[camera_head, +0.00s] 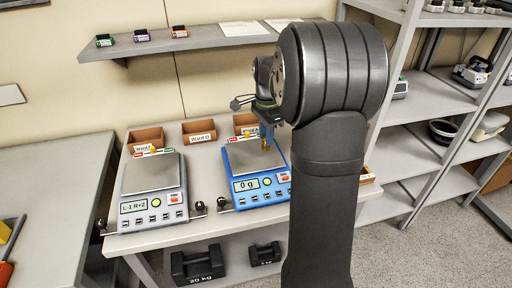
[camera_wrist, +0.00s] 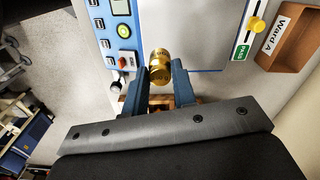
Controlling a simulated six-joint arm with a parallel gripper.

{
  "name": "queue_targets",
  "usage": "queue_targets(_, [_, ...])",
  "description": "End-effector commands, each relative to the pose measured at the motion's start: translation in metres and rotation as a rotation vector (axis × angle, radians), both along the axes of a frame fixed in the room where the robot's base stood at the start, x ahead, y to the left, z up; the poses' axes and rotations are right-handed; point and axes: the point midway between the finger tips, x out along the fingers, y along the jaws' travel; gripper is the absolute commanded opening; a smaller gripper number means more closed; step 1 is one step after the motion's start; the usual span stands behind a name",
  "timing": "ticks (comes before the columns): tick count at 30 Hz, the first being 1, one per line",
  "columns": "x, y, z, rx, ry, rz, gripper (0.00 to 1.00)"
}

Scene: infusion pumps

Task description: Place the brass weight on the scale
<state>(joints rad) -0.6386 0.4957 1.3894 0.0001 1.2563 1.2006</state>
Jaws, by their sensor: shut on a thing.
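The brass weight (camera_wrist: 160,67) is a small gold cylinder between the fingertips of my gripper (camera_wrist: 158,84) in the wrist view. My gripper is shut on it. In the head view, my gripper (camera_head: 267,128) holds the weight over the right part of the blue scale (camera_head: 262,192), whose display reads 0 g. The scale's pale plate (camera_wrist: 205,45) lies beneath the weight in the wrist view. The gap between weight and plate is hard to judge. My arm hides the right edge of the blue scale.
A grey scale (camera_head: 155,205) reading "L-1 R+2" stands to the left on the same table. Brown labelled bins (camera_head: 198,131) stand behind the scales. A shelf (camera_head: 200,40) is on the wall above. Black weights (camera_head: 197,265) sit on the lower shelf.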

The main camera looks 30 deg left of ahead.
Motion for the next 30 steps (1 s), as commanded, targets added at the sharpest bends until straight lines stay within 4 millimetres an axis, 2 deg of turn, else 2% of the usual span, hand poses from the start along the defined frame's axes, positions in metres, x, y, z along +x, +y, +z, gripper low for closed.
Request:
queue_targets(3, [-0.003, 0.021, -0.013, -0.001, 0.001, 0.002, 0.0])
queue_targets(7, [-0.004, 0.032, -0.019, 0.001, -0.001, 0.001, 0.0])
queue_targets(11, [-0.004, 0.034, -0.026, 0.0, 0.0, -0.001, 0.0])
queue_targets(18, [-0.004, 0.033, -0.059, -0.001, 0.001, -0.001, 0.0])
queue_targets(29, [-0.004, 0.033, -0.063, 0.0, 0.0, -0.001, 0.0])
queue_targets(30, [-0.004, 0.033, -0.063, 0.001, -0.001, -0.001, 0.28])
